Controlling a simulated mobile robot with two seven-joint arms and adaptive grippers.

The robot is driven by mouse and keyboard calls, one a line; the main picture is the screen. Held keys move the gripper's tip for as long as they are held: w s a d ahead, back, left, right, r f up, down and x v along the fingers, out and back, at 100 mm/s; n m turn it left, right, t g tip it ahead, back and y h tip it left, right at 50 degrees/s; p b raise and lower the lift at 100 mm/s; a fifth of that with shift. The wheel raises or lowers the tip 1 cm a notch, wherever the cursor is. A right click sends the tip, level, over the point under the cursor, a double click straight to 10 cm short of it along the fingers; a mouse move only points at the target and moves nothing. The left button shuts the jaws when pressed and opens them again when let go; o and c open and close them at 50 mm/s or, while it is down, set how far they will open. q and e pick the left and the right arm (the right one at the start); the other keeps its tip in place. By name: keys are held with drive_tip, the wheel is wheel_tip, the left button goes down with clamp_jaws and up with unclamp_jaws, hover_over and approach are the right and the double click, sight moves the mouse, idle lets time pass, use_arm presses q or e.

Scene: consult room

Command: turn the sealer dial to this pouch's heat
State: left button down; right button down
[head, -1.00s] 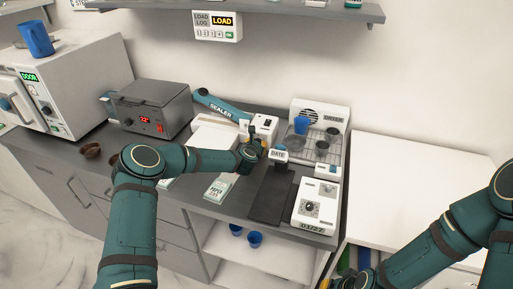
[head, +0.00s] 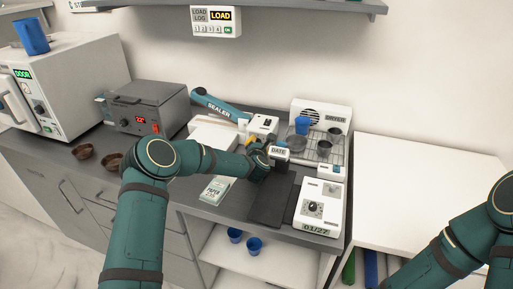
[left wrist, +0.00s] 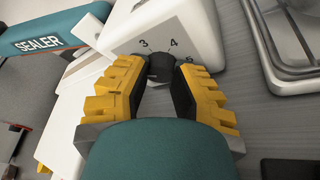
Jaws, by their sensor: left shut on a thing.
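The sealer has a teal lever (head: 217,104) marked SEALER and a white control box (head: 264,124). In the left wrist view its dial (left wrist: 161,67) is a dark round knob on the white face (left wrist: 190,28), with numbers 3, 4 and 5 around it. My left gripper (left wrist: 160,78) has its yellow-and-black fingers closed on either side of the dial; it also shows in the head view (head: 260,157). A pale packet marked PAPER (head: 216,189) lies on the counter below my left forearm; its smaller print is unreadable. My right gripper is outside the head view.
A DATE stamp (head: 279,153) stands right of my left gripper, near a dark mat (head: 268,204) and a white device reading 01/27 (head: 318,208). A DRYER rack (head: 327,146) holds cups behind. A grey heater (head: 147,107) and brown bowls (head: 82,152) are left. The right white table (head: 420,170) is clear.

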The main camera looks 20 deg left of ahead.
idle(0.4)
use_arm(q)
drive_tip(key=c, duration=0.7)
unclamp_jaws()
drive_tip(key=shift+f, duration=0.1)
